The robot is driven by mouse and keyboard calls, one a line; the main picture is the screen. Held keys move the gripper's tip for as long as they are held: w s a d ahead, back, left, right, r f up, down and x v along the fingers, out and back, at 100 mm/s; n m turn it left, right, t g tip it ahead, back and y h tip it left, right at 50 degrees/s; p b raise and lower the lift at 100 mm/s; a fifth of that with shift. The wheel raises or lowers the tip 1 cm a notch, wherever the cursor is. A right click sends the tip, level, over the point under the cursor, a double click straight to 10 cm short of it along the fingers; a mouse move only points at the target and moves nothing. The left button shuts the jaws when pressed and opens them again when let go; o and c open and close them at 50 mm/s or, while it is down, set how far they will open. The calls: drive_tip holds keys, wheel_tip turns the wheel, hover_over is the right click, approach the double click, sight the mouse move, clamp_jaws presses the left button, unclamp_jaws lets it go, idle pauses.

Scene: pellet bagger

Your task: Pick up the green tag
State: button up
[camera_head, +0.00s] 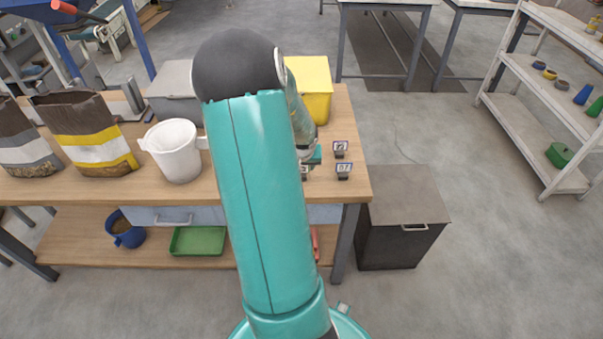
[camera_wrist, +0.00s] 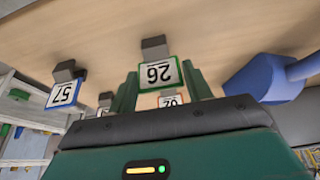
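The green tag (camera_wrist: 159,74), a small white plate with a green border and dark digits, stands in a dark block (camera_wrist: 154,47) on the workbench. In the wrist view, which is upside down, it shows between the two fingers of my gripper (camera_wrist: 160,84). The fingers are apart, one on each side of the tag; I cannot tell whether they touch it.
A blue-bordered tag (camera_wrist: 63,94) and an orange-bordered tag (camera_wrist: 170,101) stand nearby. A blue scoop-like object (camera_wrist: 262,82) lies close on the other side. The workbench (camera_head: 350,190) also holds a white jug (camera_head: 175,152), a yellow bin (camera_head: 312,88) and bags (camera_head: 85,133).

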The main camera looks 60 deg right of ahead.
drive_tip(key=c, duration=0.6)
